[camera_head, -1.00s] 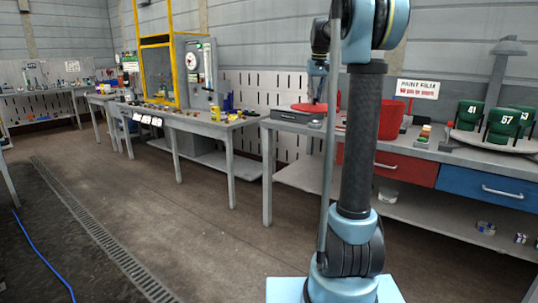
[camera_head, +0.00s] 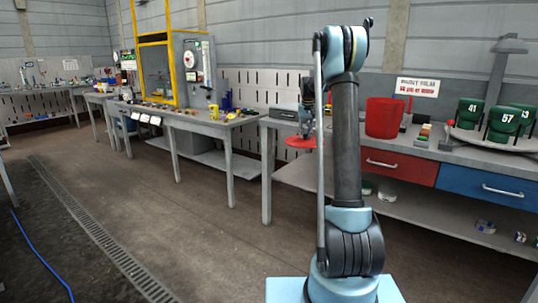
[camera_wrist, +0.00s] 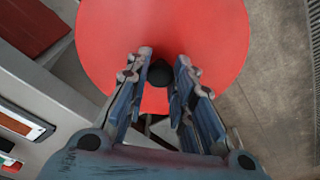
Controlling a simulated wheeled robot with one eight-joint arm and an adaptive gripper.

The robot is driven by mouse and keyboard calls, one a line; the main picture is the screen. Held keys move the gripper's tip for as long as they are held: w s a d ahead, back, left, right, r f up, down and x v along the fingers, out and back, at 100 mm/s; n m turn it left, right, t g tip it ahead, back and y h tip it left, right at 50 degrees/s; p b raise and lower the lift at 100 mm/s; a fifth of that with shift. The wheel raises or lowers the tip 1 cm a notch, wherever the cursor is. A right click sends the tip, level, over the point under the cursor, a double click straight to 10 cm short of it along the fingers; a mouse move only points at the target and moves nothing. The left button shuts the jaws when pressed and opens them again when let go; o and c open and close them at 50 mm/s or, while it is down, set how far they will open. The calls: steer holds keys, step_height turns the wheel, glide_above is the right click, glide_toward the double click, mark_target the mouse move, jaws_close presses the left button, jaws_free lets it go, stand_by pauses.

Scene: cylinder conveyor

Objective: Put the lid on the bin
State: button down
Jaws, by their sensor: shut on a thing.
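The lid is a flat red disc with a dark knob. It fills the top middle of the wrist view (camera_wrist: 215,35) and shows small and edge-on in the head view (camera_head: 300,142). My gripper (camera_wrist: 162,62) is shut on the lid's knob, with a finger on each side. In the head view my gripper (camera_head: 306,124) is partly hidden behind my arm. The lid hangs in front of the bench's front edge, left of the bin and apart from it. The red bin (camera_head: 384,117) stands upright on the bench, right of my arm.
The grey bench (camera_head: 455,152) has a red drawer (camera_head: 388,163) and a blue drawer (camera_head: 478,188). Small items (camera_head: 424,132) stand just right of the bin. Green numbered containers (camera_head: 508,122) stand on a round tray further right. A grey box (camera_head: 284,113) lies on the bench's left end.

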mark_target(304, 139)
steer(key=f, duration=0.1)
steer(key=w+f, duration=0.1)
steer(key=f, duration=0.1)
steer(key=w+f, duration=0.1)
steer(key=f, duration=0.1)
steer(key=shift+w, duration=0.1)
steer(key=shift+f, duration=0.6)
steer(key=s+f, duration=2.1)
steer(key=f, duration=0.2)
steer(key=shift+s, duration=0.35)
